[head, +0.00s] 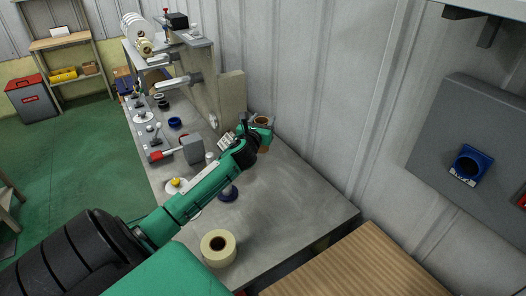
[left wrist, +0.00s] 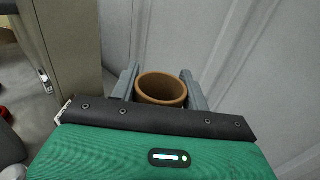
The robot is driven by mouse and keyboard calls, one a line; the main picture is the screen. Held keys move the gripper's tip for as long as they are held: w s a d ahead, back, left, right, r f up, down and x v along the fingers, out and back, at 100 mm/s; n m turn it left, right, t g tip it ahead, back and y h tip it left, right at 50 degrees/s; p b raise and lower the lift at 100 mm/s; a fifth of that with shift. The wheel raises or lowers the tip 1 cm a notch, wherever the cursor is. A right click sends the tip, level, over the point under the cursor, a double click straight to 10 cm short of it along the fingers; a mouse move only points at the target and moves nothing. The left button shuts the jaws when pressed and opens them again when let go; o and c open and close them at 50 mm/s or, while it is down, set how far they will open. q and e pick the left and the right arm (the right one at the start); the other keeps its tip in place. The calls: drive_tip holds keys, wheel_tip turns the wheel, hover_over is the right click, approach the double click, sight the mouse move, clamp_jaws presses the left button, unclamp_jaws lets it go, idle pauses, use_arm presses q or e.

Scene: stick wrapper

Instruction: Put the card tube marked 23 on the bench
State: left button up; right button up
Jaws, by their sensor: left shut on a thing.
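A brown card tube (head: 263,120) is at my left gripper (head: 261,130), near the wall side of the grey bench (head: 295,200). In the left wrist view the tube (left wrist: 162,88) is roughly upright, with its open round end towards the camera. The two grey fingers of my left gripper are shut on it, one on each side. No number can be read on the tube. Its lower part is mostly hidden by the gripper, and I cannot tell whether it touches the bench. My right gripper is not in view.
A cream tape roll (head: 218,247) lies near the bench's front end. The wrapping machine (head: 200,75) stands farther back. The bench's right front is clear.

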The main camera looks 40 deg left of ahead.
use_arm(q)
wheel_tip(320, 180, down, 13)
drive_tip(key=shift+b, duration=0.3)
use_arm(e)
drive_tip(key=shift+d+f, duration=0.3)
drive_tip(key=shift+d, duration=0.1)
use_arm(q)
drive_tip(key=shift+f, duration=0.15)
drive_tip(key=o, duration=1.2)
drive_tip(key=shift+o, duration=0.2)
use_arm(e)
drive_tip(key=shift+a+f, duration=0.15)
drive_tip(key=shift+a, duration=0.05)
